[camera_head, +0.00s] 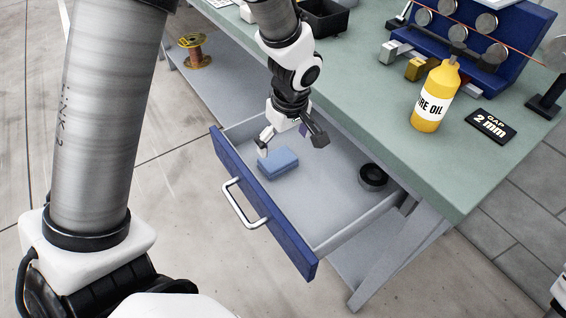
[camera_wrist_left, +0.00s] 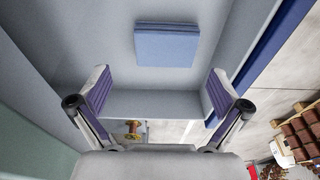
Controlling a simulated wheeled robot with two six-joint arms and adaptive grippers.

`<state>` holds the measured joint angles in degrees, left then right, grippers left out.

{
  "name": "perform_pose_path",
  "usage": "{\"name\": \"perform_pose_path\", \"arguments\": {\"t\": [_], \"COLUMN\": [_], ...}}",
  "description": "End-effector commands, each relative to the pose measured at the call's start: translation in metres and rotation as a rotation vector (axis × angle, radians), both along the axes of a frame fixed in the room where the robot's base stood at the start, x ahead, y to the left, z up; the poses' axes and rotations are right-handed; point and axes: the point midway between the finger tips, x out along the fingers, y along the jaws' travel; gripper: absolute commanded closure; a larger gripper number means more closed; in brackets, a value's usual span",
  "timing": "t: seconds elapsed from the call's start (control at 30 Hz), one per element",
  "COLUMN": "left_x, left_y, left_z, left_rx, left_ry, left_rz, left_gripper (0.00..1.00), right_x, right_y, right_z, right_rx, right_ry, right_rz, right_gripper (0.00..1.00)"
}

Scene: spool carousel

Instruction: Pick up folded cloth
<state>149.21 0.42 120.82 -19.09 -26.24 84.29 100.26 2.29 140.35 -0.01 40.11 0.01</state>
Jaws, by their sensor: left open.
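The folded cloth (camera_head: 278,164) is a blue flat stack lying on the floor of the open drawer (camera_head: 330,205), near its blue front panel. My left gripper (camera_head: 291,147) is open and empty, reaching down into the drawer close above the cloth, its fingers spread. In the left wrist view the cloth (camera_wrist_left: 167,46) lies beyond the fingertips of the left gripper (camera_wrist_left: 157,74), clear of both fingers. My right gripper is not in view.
A black round roll (camera_head: 373,177) sits in the drawer's right part. A copper-coloured spool (camera_head: 194,52) rests on the lower shelf. Drawer walls surround the cloth.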

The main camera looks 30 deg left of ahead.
Motion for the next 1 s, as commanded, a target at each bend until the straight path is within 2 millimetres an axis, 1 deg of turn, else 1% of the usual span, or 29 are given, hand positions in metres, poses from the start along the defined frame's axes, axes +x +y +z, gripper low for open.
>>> {"name": "perform_pose_path", "arguments": {"t": [0.03, 0.17, 0.3, 0.37, 0.47, 0.63, 0.67, 0.7, 0.73, 0.77, 1.0], "left_x": [-0.001, 0.0, 0.0, 0.001, 0.001, 0.001, 0.001, 0.001, 0.001, 0.001, 0.001], "left_y": [0.001, 0.005, 0.012, 0.013, 0.014, 0.014, 0.014, 0.014, 0.014, 0.014, 0.014], "left_z": [-0.008, -0.025, -0.051, -0.06, -0.065, -0.064, -0.064, -0.064, -0.064, -0.064, -0.064], "left_rx": [-0.001, -0.002, -0.002, -0.002, -0.001, -0.002, -0.002, -0.002, -0.002, -0.002, -0.001], "left_ry": [0.004, 0.004, 0.004, 0.004, 0.002, 0.001, 0.001, 0.001, 0.001, 0.001, 0.002], "left_rz": [-0.001, 0.0, -0.001, -0.001, -0.001, -0.001, -0.001, -0.001, 0.0, 0.0, 0.0], "left_gripper": [0.0, 0.0, 0.0, 0.0, 0.0, 0.0, 0.11, 0.25, 0.35, 0.42, 0.42], "right_x": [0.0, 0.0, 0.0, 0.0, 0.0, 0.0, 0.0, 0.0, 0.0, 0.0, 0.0], "right_y": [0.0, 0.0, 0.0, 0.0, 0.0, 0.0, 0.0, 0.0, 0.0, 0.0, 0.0], "right_z": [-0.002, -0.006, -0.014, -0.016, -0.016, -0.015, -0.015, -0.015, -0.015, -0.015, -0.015], "right_rx": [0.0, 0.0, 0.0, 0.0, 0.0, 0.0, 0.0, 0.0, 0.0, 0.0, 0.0], "right_ry": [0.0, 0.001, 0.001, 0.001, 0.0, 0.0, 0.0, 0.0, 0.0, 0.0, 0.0], "right_rz": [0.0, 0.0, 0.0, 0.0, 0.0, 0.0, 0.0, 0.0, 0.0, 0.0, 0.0], "right_gripper": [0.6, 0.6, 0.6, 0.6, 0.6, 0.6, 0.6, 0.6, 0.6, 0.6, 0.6]}}
